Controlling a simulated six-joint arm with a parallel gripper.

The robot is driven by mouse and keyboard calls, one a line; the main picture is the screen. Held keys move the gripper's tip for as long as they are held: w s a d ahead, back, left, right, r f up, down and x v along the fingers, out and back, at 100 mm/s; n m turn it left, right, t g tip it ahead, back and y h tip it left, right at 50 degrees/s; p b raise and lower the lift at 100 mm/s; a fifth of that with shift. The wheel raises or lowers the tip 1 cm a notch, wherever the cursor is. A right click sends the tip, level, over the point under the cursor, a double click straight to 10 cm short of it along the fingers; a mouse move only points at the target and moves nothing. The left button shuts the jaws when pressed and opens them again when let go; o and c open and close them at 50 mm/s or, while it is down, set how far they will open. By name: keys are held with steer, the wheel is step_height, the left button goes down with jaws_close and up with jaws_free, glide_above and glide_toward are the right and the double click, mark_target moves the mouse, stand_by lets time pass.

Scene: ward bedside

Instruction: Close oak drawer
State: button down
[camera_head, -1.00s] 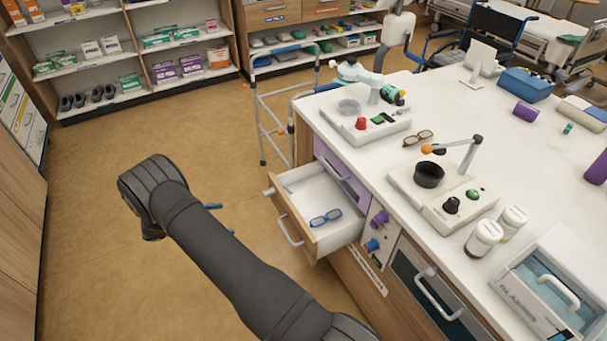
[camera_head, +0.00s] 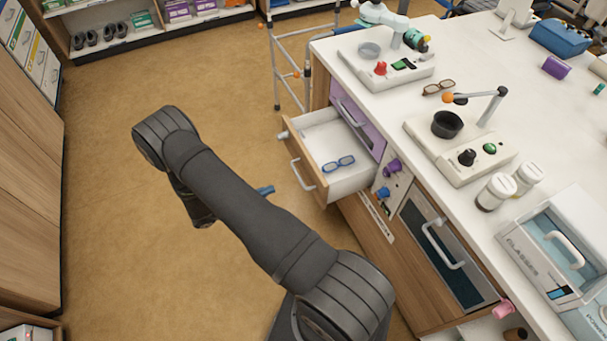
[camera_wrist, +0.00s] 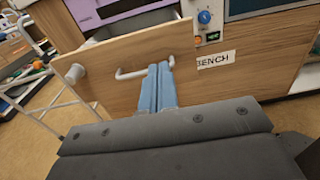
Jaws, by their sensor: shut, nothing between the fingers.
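The oak drawer (camera_head: 308,170) stands pulled out from the bench in the head view, with a wood front, a pale handle and a white inside. Blue glasses (camera_head: 338,164) lie in it. In the wrist view the drawer front (camera_wrist: 125,70) and its handle (camera_wrist: 132,74) are ahead of my gripper (camera_wrist: 165,66). The blue fingers are shut together with nothing between them, and their tips overlap the handle's right end in the picture; I cannot tell whether they touch. In the head view my gripper (camera_head: 266,190) shows only as a blue tip beyond my arm, left of the drawer.
A purple drawer (camera_head: 356,118) is behind the open one. Purple and blue knobs (camera_head: 391,167) and a dark panel with a handle (camera_head: 443,246) are to the right. A walker (camera_head: 290,60) stands behind the drawer. Open floor (camera_head: 110,230) lies to the left.

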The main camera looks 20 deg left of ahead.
mark_target(315, 174)
steer(key=x, duration=1.4)
steer(key=shift+s+d+r, duration=0.1)
steer(key=shift+d+r, duration=0.05)
steer(key=shift+d, duration=0.05)
steer(key=x, duration=1.7)
steer(key=shift+r, duration=0.1)
